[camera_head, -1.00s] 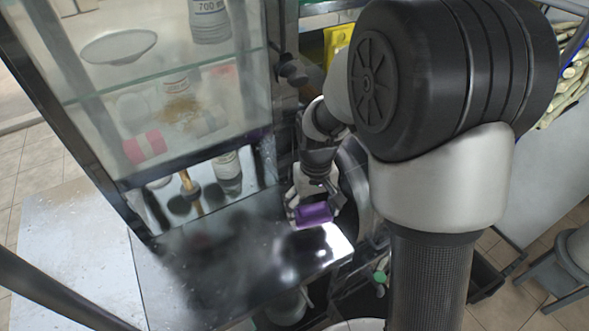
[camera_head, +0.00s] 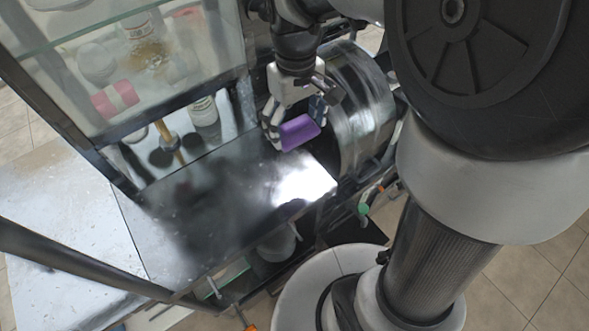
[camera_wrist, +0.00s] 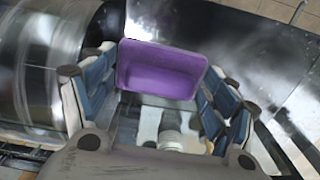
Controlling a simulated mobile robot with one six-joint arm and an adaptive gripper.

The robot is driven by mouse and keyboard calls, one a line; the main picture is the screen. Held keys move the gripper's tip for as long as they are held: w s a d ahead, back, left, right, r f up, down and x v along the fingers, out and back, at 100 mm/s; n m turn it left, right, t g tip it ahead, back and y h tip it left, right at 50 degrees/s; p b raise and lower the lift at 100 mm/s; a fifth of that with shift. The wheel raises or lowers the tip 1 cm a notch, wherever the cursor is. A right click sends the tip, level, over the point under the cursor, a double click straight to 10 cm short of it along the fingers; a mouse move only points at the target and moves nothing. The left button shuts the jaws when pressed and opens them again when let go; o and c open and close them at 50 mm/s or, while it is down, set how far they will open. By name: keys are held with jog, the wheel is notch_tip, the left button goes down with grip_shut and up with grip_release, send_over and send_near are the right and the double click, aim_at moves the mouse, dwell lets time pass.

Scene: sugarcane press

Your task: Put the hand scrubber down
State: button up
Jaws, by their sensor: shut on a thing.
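The hand scrubber (camera_head: 299,132) is a purple block held at the tips of my gripper (camera_head: 293,118) in the head view. My gripper is shut on it. The scrubber is close to the right end of the dark shiny metal counter (camera_head: 225,215); I cannot tell whether it touches the surface. In the wrist view the purple scrubber (camera_wrist: 160,68) sits between the finger pads of my gripper (camera_wrist: 160,85), its broad face tilted toward the camera.
A round metal drum (camera_head: 362,110) stands just right of my gripper. A glass-fronted cabinet (camera_head: 120,75) with bottles and a pink-and-white roll (camera_head: 115,98) stands at the left. The counter's middle and front are clear. A green-tipped item (camera_head: 364,209) lies beyond its right edge.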

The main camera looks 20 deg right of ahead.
aim_at(297, 180)
jog(key=shift+s+r, duration=0.35)
jog(key=shift+r, duration=0.45)
jog(key=shift+s+f+n, duration=0.15)
jog(key=shift+s+n, duration=0.1)
jog(key=shift+n, duration=0.05)
notch_tip(297, 180, down, 19)
jog(key=b, duration=0.6)
jog(key=shift+w+b, duration=0.1)
jog(key=shift+b, duration=0.2)
jog(key=shift+f, duration=0.15)
jog(key=o, duration=0.5)
jog(key=shift+f, duration=0.1)
jog(key=o, duration=0.4)
jog(key=shift+o, duration=0.2)
